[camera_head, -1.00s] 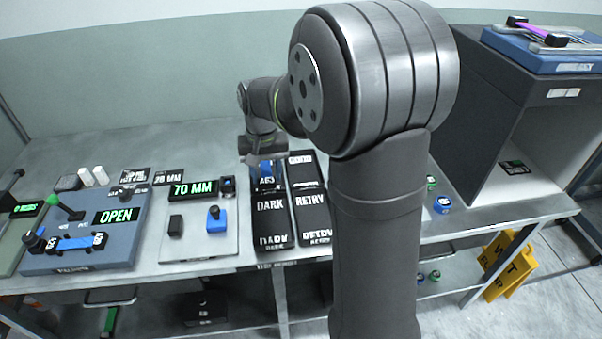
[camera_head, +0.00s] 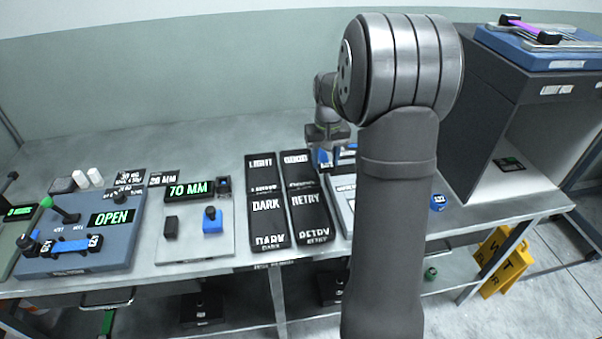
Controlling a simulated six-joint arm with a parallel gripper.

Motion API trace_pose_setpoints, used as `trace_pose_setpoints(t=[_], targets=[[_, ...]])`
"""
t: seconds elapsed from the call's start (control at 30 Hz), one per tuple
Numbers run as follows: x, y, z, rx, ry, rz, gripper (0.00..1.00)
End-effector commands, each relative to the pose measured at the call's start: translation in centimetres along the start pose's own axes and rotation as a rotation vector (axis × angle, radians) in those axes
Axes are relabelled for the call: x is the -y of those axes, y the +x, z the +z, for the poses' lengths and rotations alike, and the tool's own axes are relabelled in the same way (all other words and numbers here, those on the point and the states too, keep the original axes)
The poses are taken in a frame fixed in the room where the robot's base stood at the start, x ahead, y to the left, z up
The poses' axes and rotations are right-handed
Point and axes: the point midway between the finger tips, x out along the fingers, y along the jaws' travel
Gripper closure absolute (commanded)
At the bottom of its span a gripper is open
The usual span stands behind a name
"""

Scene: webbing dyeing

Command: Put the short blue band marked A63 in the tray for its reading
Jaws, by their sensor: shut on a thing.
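My gripper (camera_head: 326,147) is shut on a blue band (camera_head: 324,158), held just right of the top of the black trays. Its marking cannot be read now, and the arm hides part of the area beyond it. The left black tray column has a part marked LIGHT (camera_head: 262,163) at the back and one marked DARK (camera_head: 267,205) in front; both look empty. The right column has a part with a small label I cannot read surely (camera_head: 297,158) at the back, and RETRY (camera_head: 309,202) in front.
A blue fixture (camera_head: 120,255) showing OPEN holds another blue band (camera_head: 75,246). A grey plate (camera_head: 185,247) has a 70 MM display and a blue block (camera_head: 212,223). A dark open-fronted box (camera_head: 470,100) stands at right. A blue roll (camera_head: 438,202) lies near the bench edge.

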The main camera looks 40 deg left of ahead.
Motion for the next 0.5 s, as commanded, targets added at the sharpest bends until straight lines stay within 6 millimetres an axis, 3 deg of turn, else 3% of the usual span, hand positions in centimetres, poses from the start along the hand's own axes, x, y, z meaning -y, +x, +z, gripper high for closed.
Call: trace_pose_setpoints(t=[0.2,0.5], targets=[[4.2,3.0,-2.6,0.001,-0.004,0.0,0.86],[6.0,4.6,-3.7,0.001,0.001,0.0,0.86]])
